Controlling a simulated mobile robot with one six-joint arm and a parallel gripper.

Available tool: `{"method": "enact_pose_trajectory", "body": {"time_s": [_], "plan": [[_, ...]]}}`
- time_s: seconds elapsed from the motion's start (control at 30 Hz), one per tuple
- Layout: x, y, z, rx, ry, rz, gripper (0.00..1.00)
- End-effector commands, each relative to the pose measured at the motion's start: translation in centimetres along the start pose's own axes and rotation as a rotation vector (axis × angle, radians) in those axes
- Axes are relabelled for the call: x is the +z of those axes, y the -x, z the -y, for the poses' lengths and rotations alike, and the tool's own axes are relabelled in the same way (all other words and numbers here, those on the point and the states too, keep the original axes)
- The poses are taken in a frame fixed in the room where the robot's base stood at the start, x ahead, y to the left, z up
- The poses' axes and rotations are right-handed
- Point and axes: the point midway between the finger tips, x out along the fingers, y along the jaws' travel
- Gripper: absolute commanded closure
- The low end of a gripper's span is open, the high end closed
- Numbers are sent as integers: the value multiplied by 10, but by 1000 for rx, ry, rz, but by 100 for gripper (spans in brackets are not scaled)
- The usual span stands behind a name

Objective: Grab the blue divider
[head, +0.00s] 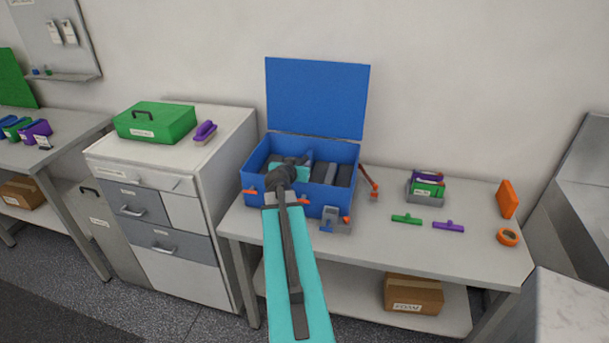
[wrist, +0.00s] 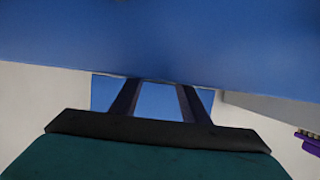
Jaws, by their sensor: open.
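A blue case (head: 253,190) stands on the white bench with its blue lid (head: 318,98) raised. A blue upright piece (head: 319,172), perhaps the blue divider, shows inside the case beside dark grey blocks (head: 344,174); I cannot tell it surely from the case's own blue walls. My arm reaches over the case's front wall, and my wrist hides the left part of the inside. My gripper (wrist: 162,86) is open in the wrist view, with blue surface showing between and beyond its fingers. Nothing is clearly held. Its fingertips are hard to make out in the head view.
A grey fixture (head: 337,222) with blue and orange parts stands at the case's front right. An orange-ended tool (head: 369,181) lies right of the case. Further right are a grey tray (head: 424,198), green and purple pieces and an orange tape roll (head: 508,237). Drawers (head: 170,222) stand left.

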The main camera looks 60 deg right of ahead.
Motion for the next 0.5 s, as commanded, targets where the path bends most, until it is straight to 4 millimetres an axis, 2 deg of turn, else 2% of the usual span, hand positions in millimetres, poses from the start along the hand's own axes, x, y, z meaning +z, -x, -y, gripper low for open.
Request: {"method": "enact_pose_trajectory", "body": {"time_s": [0.2, 0.5], "plan": [[-1, -20, 0, 1, 0, 1, 59], [0, -27, -1, 1, 0, 0, 59]]}}
